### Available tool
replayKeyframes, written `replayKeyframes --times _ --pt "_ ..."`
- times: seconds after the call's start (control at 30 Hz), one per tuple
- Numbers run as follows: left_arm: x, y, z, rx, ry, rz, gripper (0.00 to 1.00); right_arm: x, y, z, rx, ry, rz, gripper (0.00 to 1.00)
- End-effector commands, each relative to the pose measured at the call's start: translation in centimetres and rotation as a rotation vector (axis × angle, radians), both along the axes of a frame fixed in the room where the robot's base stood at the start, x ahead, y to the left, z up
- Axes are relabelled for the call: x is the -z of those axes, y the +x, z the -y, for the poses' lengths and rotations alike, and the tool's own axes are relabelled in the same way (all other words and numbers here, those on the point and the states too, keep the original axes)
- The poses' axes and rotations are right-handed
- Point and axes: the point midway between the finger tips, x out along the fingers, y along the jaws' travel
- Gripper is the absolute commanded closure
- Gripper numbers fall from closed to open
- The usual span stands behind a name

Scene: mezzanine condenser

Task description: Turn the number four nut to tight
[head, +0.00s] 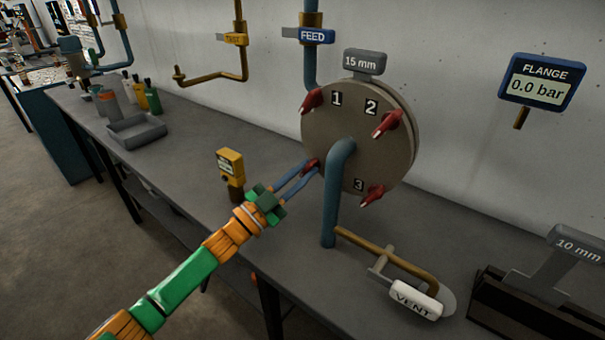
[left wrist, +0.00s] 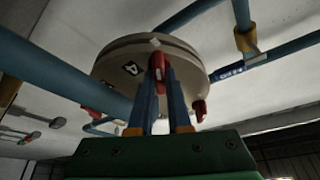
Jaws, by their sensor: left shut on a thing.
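The round grey flange (head: 345,118) stands upright on the bench with red nuts around its face. Labels 1, 2 and 3 show in the head view. The label 4 (left wrist: 131,68) shows in the left wrist view, beside the red number four nut (left wrist: 157,63). This nut (head: 311,166) is at the flange's lower left in the head view, partly hidden by the fingers. My left gripper (head: 308,169) is shut on it, with its blue fingers (left wrist: 162,85) on either side. The nuts bear pale marks. My right gripper is not in view.
A blue pipe (head: 336,205) runs from the flange's centre to the bench. A yellow tagged post (head: 231,167) stands left of my gripper. The gauge (head: 541,82) reads 0.0 bar. A VENT handle (head: 413,299) lies right. A grey tray (head: 137,130) and bottles sit farther left.

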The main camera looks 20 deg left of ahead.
Motion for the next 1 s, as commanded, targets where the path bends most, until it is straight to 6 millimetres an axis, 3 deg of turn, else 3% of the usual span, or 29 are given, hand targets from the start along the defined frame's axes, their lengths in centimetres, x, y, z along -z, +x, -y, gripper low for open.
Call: replayKeyframes --times 0.5,0.53,0.63,1.0 --pt "-0.12 0.03 -0.05 -0.001 0.016 0.008 1.0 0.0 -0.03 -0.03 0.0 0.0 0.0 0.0" --pt "-0.13 0.03 -0.06 -0.002 0.016 0.009 0.79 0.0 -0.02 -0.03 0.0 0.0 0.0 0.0" --pt "-0.11 0.02 -0.05 -0.001 0.016 0.008 0.54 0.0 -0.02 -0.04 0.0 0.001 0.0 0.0" --pt "0.49 -0.71 -0.54 -0.002 0.015 0.004 0.54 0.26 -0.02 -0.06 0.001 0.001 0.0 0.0"
